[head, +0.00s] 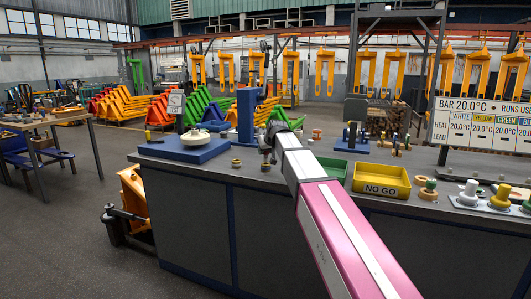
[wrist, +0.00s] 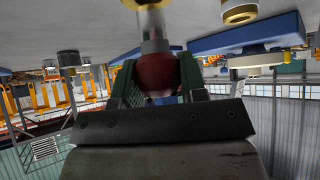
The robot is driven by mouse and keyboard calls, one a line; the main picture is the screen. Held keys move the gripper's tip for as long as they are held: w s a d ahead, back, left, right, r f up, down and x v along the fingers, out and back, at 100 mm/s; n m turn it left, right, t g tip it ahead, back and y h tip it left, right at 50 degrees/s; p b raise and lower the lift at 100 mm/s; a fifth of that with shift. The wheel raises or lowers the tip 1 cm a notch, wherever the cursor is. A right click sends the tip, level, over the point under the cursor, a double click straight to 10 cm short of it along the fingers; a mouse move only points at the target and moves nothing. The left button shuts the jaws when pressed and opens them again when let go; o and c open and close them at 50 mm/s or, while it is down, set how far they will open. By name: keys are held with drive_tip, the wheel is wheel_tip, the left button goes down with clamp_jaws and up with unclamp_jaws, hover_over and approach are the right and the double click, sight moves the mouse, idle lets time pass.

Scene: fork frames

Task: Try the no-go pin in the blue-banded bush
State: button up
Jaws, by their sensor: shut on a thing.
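My gripper (wrist: 160,82) is shut on the dark red rounded handle (wrist: 157,72) of a pin. The pin's pale metal shank (wrist: 153,28) runs away from the jaws toward the bench top. A brass-coloured ring (wrist: 148,4) shows at the shank's far end, cut off by the picture edge. I cannot tell whether the pin is inside it or only in front of it. In the head view my gripper (head: 267,143) is low over the bench, above a small brass bush (head: 265,167). No blue band can be made out on this bush.
Another brass ring (head: 237,163) lies just left of my gripper. A blue plate with a white disc (head: 184,149) and a blue upright (head: 246,117) stand nearby. Several capped pins stand far right.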

drive_tip(key=shift+r, duration=0.3)
drive_tip(key=shift+r, duration=2.45)
